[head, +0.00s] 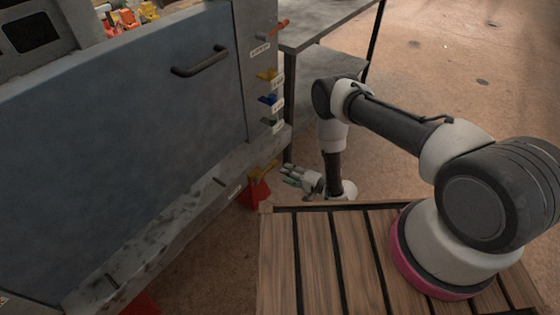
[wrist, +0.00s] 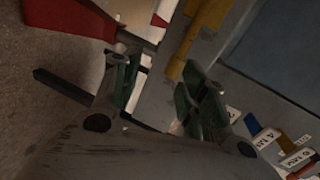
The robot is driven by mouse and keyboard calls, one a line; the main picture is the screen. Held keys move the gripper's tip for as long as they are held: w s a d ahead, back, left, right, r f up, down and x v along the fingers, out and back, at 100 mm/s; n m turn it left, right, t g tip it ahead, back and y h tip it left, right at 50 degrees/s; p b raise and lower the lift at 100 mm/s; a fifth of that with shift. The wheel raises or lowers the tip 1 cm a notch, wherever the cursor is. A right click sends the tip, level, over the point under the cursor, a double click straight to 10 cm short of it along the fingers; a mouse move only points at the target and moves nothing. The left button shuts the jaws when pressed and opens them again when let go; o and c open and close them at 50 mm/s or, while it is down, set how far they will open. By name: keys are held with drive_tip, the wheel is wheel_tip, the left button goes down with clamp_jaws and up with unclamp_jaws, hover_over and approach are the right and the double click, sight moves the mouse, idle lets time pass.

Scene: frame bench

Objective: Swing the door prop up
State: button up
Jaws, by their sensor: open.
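The blue-grey door (head: 120,130) of the cabinet looks shut, with a dark bar handle on it. A yellow bar (head: 265,170) at the low right corner of the cabinet looks like the door prop; I cannot read a label that names it. It also shows in the wrist view as a yellow bar (wrist: 185,45) beyond my fingers. My gripper (head: 292,177) is open and empty just right of the bar, with its fingers pointing left. In the wrist view my gripper (wrist: 163,88) has its green-padded fingers apart. I see no contact with the bar.
Red (head: 279,29), yellow (head: 266,75), blue (head: 269,99) and green (head: 270,121) levers with labels stick out of the cabinet's right post. A red foot (head: 254,193) stands below the yellow bar. A grey table (head: 320,25) is behind.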

sight(276, 164)
drive_tip(key=shift+m+t+y, duration=0.3)
drive_tip(key=shift+m+t, duration=0.1)
drive_tip(key=shift+m, duration=0.3)
drive_tip(key=w+a, duration=0.1)
drive_tip(key=a, duration=0.1)
drive_tip(key=w+a, duration=0.4)
drive_tip(key=shift+w+a+r, duration=0.1)
drive_tip(key=shift+r, duration=0.3)
drive_tip(key=shift+c, duration=0.2)
clamp_jaws()
